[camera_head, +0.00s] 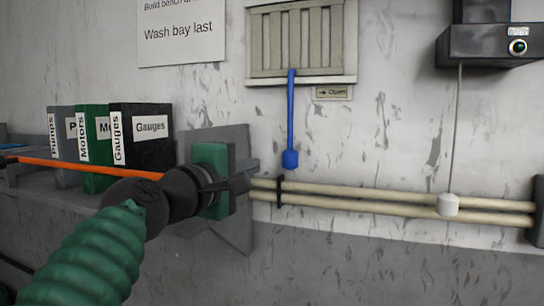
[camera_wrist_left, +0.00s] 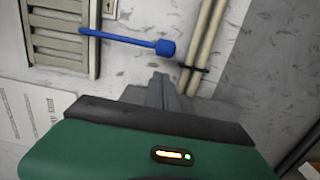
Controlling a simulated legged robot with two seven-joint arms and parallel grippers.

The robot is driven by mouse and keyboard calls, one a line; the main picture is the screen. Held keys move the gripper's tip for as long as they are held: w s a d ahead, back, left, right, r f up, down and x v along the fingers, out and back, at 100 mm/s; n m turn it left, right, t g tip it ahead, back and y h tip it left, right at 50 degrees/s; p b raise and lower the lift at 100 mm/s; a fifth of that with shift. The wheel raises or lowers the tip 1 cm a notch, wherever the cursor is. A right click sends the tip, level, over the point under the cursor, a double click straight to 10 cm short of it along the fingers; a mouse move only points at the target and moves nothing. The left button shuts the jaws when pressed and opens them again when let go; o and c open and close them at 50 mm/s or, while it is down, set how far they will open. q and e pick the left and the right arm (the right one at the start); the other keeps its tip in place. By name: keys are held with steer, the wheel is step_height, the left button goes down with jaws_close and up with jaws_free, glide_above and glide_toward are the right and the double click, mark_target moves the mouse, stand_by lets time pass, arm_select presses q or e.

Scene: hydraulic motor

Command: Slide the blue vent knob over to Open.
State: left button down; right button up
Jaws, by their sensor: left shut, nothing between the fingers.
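The blue vent knob (camera_head: 290,159) hangs at the lower end of a blue rod (camera_head: 291,115) below the slatted wall vent (camera_head: 302,74). The rod is near upright. A small sign (camera_head: 333,93) reading "Open" with an arrow to the right is just right of the rod. The knob also shows in the left wrist view (camera_wrist_left: 165,48), ahead of the fingers. My left gripper (camera_head: 245,183) is shut and empty, to the left of the knob and a little lower, apart from it. Its fingertips show in the left wrist view (camera_wrist_left: 161,88). My right gripper is out of view.
Two cream pipes (camera_head: 375,200) run along the wall below the knob, with a dark clamp (camera_head: 280,192). Binders (camera_head: 140,150) stand on a grey shelf (camera_head: 60,200) at left. A white pull weight (camera_head: 447,205) hangs from a dark box (camera_head: 488,45) at right. The wall right of the knob is clear.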

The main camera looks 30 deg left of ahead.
mark_target(290, 156)
arm_select(q)
steer(key=w+a+p, duration=0.2)
steer(key=w+p, duration=0.2)
steer(key=w, duration=0.6)
steer(key=shift+f, duration=0.15)
steer(key=shift+s+d, duration=0.1)
steer(key=shift+d, duration=0.1)
